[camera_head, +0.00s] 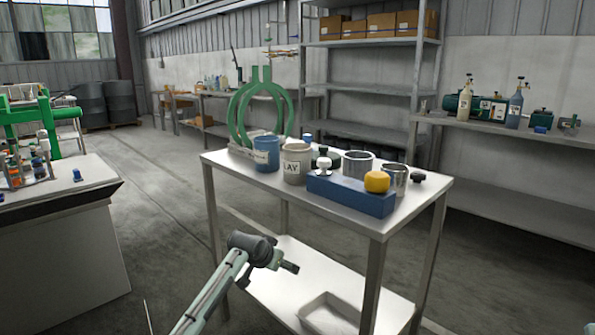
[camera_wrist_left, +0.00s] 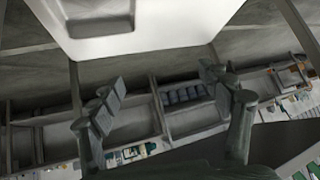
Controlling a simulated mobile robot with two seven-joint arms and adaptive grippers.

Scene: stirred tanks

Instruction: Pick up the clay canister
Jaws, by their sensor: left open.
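The clay canister (camera_head: 295,165) is a pale grey-beige cylinder with dark lettering, of which "LAY" shows. It stands upright on the white table (camera_head: 225,165), between a blue canister (camera_head: 267,155) and a blue box. My left gripper (camera_head: 268,276) is in front of the table, below the tabletop and lower than the canister, apart from it. In the left wrist view the left gripper (camera_wrist_left: 163,92) has its fingers spread with nothing between them. The canister is not seen in that view. My right gripper is not in view.
Metal cups (camera_head: 396,180) and a green ring frame (camera_head: 240,120) stand nearby. A shallow tray (camera_head: 328,316) lies on the lower shelf. Open floor lies left of the table.

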